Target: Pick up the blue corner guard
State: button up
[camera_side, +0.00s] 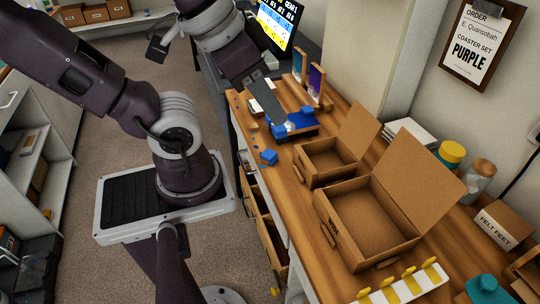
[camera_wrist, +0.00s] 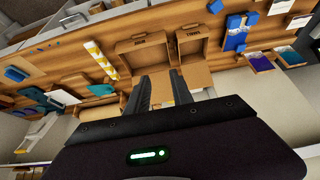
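A loose blue corner guard (camera_side: 268,157) lies on the wooden bench near its front edge, left of the smaller open box. It appears as a small blue piece (camera_wrist: 215,6) at the top of the wrist view. Another blue piece (camera_side: 278,131) is beside the dark blue coaster (camera_side: 303,121), and one more blue piece (camera_side: 308,111) is at the coaster's far edge. My gripper (camera_wrist: 160,88) is open, with nothing visible between its fingers. In the side view it hangs above the bench near the coaster, and its fingertips are hard to make out.
A smaller open box (camera_side: 330,155) and a larger open box (camera_side: 365,215) stand right of the blue pieces. Upright coasters (camera_side: 316,82) stand in a wooden rack behind. A white strip with yellow pieces (camera_side: 405,287) lies at the near end. An open drawer (camera_side: 268,235) projects below the bench.

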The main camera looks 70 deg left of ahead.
jog(key=o, duration=0.6)
jog(key=n+g, duration=0.6)
jog(key=n, duration=1.8)
send_over(270, 154)
jog(key=d, duration=0.1)
notch_tip(270, 154, down, 23)
jog(key=shift+w+f, duration=0.1)
jog(key=shift+f, duration=0.05)
jog(key=shift+n, duration=0.5)
jog(key=f, duration=0.5)
jog(key=a+f, duration=0.1)
jog(key=f, duration=0.2)
